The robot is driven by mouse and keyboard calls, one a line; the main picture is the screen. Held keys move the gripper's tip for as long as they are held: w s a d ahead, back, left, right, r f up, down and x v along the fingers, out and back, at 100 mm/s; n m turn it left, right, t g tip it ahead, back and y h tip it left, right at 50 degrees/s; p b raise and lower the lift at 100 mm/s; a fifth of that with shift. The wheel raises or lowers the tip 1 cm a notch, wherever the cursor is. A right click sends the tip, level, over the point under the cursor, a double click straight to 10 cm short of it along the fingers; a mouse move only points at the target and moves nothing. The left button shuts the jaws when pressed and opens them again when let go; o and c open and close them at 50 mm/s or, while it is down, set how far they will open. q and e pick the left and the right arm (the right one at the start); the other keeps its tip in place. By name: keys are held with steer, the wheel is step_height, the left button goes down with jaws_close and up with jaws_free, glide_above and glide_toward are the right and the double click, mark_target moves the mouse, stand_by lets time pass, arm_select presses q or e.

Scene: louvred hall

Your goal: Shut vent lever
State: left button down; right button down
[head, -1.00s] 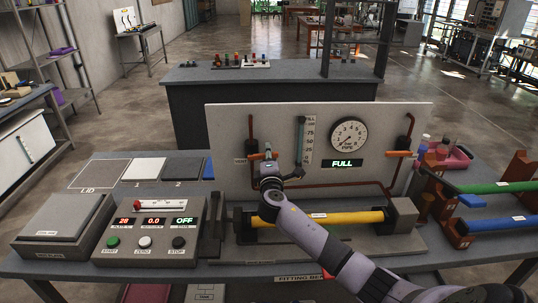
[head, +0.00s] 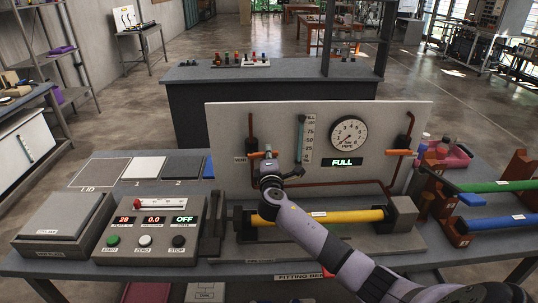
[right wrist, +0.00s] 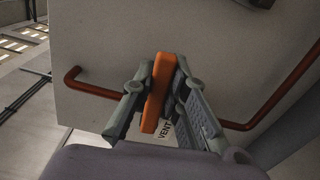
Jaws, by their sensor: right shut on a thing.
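The orange vent lever (head: 257,155) is on the left of the upright panel, by the left vertical pipe and a VENT label. In the head view it lies about level across the pipe. My right gripper (head: 268,158) is at the lever, partly hiding it. In the right wrist view the orange lever (right wrist: 158,92) lies between the two fingers of my right gripper (right wrist: 160,85), which is shut on it. Part of the VENT label shows below the lever. My left gripper is not in view.
The panel (head: 225,125) also holds a round gauge (head: 349,135), a FULL display (head: 344,162) and another orange lever (head: 401,152) at right. A yellow cylinder (head: 350,216) lies below my right forearm. A control box (head: 150,230) stands at left.

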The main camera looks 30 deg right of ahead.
stand_by(0.4)
steer(key=shift+f+m+b, duration=0.5)
steer(key=shift+m+b, duration=0.1)
steer(key=shift+b, duration=0.55)
steer(key=shift+r, duration=0.15)
steer(key=c, duration=1.6)
jaws_free()
steer(key=shift+o, duration=0.2)
steer(key=v, duration=1.2)
